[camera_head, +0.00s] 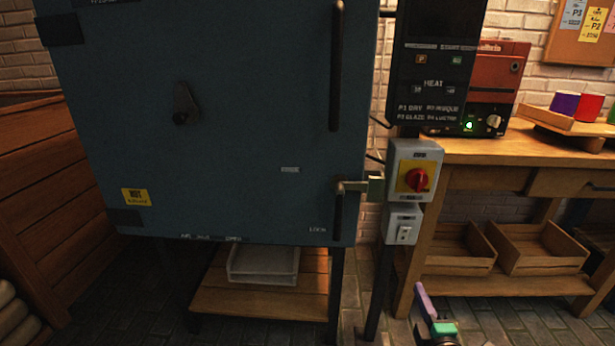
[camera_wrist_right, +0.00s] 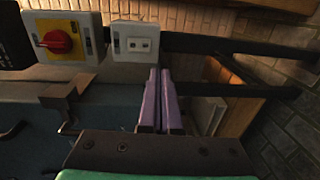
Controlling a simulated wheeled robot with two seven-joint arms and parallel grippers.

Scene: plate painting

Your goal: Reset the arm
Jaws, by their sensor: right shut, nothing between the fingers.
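My right gripper (camera_head: 420,290) shows at the bottom of the head view, right of centre, with purple fingers and a green part behind them. It is in front of the lower kiln post and apart from the kiln. In the right wrist view its two purple fingers (camera_wrist_right: 160,78) lie side by side, shut with nothing between them. My left gripper is in neither view.
The blue kiln door (camera_head: 240,130) is closed, with its lock handle (camera_head: 350,187) at lower right. A red rotary switch (camera_head: 418,180) and a grey socket box (camera_head: 403,223) are on the post. A wooden workbench (camera_head: 500,148) with trays stands right.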

